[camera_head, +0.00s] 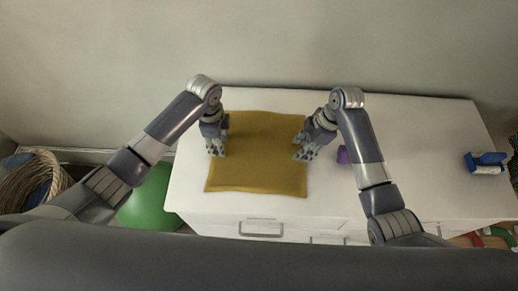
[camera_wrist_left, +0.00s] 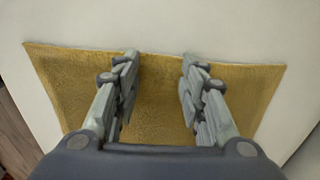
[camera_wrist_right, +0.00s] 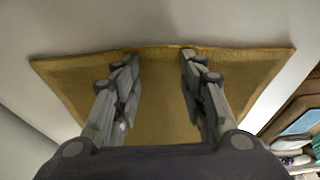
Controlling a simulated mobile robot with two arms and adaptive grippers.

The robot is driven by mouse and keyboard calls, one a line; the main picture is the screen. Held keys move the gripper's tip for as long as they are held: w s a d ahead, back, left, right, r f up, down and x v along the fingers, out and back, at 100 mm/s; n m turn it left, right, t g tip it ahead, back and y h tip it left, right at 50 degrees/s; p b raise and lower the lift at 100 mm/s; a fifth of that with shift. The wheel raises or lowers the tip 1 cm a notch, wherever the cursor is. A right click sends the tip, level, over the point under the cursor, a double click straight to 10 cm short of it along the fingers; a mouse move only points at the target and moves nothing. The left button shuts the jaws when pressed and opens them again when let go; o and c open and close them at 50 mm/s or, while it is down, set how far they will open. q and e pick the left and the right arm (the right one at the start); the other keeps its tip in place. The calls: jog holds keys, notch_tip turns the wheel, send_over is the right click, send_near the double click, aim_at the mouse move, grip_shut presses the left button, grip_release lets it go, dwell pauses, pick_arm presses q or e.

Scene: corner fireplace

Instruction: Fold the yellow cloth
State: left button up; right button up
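The yellow cloth (camera_head: 258,160) lies flat and spread out on the white dresser top, its near edge close to the dresser's front. My left gripper (camera_head: 217,153) is over the cloth's left edge, with its fingers apart and nothing between them but cloth below. In the left wrist view the cloth (camera_wrist_left: 160,110) passes under both open fingers (camera_wrist_left: 158,90). My right gripper (camera_head: 303,154) is at the cloth's right edge, also with fingers apart. In the right wrist view the cloth (camera_wrist_right: 160,100) lies beneath the open fingers (camera_wrist_right: 158,85). I cannot tell whether the fingertips touch it.
The white dresser (camera_head: 420,130) has bare top to the right. A purple object (camera_head: 343,155) lies beside my right forearm. A blue and white object (camera_head: 486,163) is at the right end. A green ball (camera_head: 147,208) and a wicker basket (camera_head: 32,180) are at the left.

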pick_arm(q)
jog(key=shift+f, duration=0.2)
pick_arm(e)
jog(key=shift+s, duration=0.1)
pick_arm(q)
jog(key=shift+c, duration=0.2)
pick_arm(e)
jog(key=shift+f, duration=0.1)
jog(key=shift+c, duration=0.2)
pick_arm(q)
jog(key=shift+s+f, duration=0.1)
grip_shut()
pick_arm(e)
jog(key=shift+f, duration=0.1)
grip_shut()
